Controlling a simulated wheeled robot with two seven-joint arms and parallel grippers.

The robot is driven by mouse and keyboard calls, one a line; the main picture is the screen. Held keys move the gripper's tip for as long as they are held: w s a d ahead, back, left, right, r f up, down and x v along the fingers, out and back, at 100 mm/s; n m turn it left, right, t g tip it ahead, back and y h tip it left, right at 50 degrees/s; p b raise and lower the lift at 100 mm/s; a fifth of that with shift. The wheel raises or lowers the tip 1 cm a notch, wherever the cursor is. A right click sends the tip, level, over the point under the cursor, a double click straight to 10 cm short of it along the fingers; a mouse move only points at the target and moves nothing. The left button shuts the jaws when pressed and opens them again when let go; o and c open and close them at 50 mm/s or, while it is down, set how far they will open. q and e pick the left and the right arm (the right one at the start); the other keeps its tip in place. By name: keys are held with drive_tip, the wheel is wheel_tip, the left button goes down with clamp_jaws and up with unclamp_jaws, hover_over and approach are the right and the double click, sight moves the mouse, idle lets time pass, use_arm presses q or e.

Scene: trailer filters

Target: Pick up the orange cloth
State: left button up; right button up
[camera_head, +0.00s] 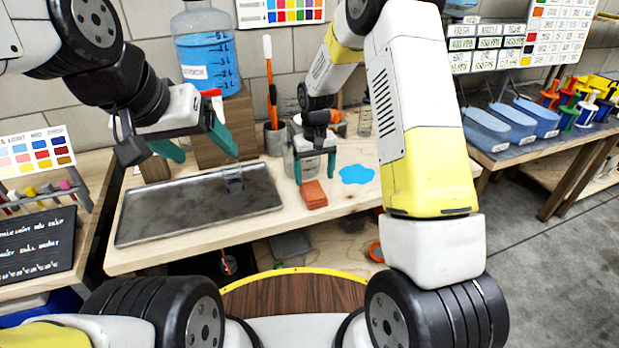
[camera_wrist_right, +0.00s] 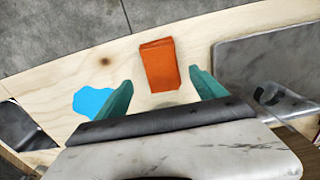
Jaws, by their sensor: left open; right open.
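The orange cloth (camera_head: 314,195) is a small folded block lying on the wooden bench, near its front edge. In the right wrist view the cloth (camera_wrist_right: 160,65) lies ahead of and between the two teal fingers. My right gripper (camera_head: 315,168) is open and empty, just behind and above the cloth; its fingers also show in the right wrist view (camera_wrist_right: 158,95). No contact with the cloth is visible. My left gripper (camera_head: 196,150) is open and empty above the metal tray, left of the cloth.
A blue puddle (camera_head: 356,174) is right of the cloth. A clear jar (camera_head: 300,157) and a dark brush cup (camera_head: 274,140) stand behind. Bare bench surrounds the cloth.

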sight(313, 191)
drive_tip(key=f, duration=0.6)
drive_tip(key=shift+a+f, duration=0.2)
drive_tip(key=shift+f, duration=0.05)
drive_tip(key=c, duration=1.5)
